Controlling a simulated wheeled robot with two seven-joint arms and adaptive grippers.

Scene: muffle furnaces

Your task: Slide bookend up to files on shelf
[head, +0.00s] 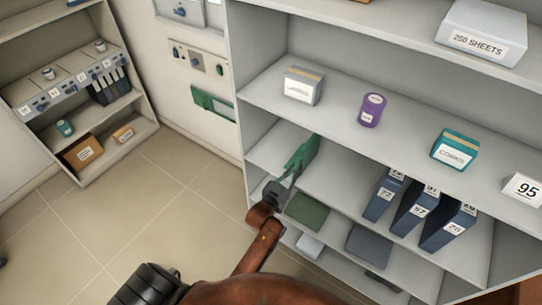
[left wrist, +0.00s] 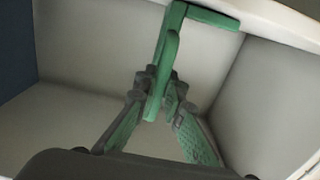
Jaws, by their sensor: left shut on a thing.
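A green bookend (head: 303,154) stands on the middle shelf (head: 340,178), toward its left end. In the left wrist view the bookend (left wrist: 171,55) shows as an upright plate with a bent strip at its top in the picture. My left gripper (head: 288,182) is shut on it; in the left wrist view its fingers (left wrist: 157,92) close on the plate from both sides. Three dark blue files, numbered 72 (head: 383,196), 57 (head: 415,211) and 26 (head: 449,227), lean on the same shelf to the right, with a gap between them and the bookend. My right gripper is out of view.
The shelf above holds a grey box (head: 303,86), a purple can (head: 371,110) and a teal box (head: 455,149). Below lie a green item (head: 307,211) and a grey one (head: 368,244). The shelf between bookend and files is bare. The upright side panel (head: 240,100) stands left.

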